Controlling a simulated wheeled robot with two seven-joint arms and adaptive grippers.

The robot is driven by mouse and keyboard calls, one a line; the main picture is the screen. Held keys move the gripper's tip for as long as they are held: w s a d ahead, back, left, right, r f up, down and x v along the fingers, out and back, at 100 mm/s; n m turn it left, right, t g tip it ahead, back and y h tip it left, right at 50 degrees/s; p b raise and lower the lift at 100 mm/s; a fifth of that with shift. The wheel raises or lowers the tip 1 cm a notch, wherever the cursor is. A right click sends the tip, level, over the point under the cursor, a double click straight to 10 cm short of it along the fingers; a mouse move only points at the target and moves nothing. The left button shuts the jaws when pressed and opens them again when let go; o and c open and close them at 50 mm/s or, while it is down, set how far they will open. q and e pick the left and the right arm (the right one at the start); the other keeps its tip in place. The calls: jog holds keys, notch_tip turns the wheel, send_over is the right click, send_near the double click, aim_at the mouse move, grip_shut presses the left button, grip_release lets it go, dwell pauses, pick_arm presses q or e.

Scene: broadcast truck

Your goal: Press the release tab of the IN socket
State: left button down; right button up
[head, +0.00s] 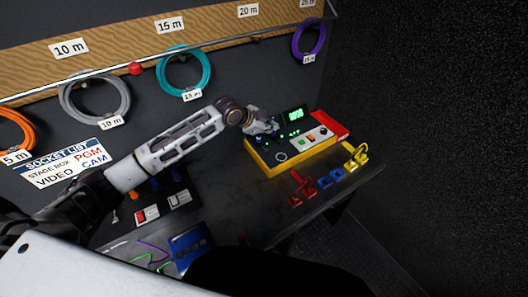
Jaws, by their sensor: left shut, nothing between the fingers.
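A yellow-framed box with a dark face (268,162) stands on the dark bench. It has a green lit display (295,114), small green lights, and red, orange and white buttons on its front. My left gripper (268,131) is over the upper left part of this box, its fingers shut and empty. I cannot tell whether it touches the box. The IN socket and its release tab cannot be made out; the gripper covers part of the box and the lettering is too small to read. My right gripper is not in view.
Red (301,188), blue (329,180) and yellow (356,155) connector-like pieces stand at the bench's right edge. A blue box (190,246) and switch plates (147,215) lie nearer me. Cable coils (184,72) hang on the back wall, above a socket list sign (62,164).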

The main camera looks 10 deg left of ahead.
pick_arm(q)
jog(key=shift+s+a+f+m, duration=0.1)
jog(key=shift+a+m, duration=0.15)
jog(key=shift+m, duration=0.15)
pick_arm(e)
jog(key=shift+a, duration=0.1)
pick_arm(q)
jog(key=shift+m, duration=0.7)
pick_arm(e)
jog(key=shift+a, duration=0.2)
pick_arm(q)
jog(key=shift+f, duration=0.25)
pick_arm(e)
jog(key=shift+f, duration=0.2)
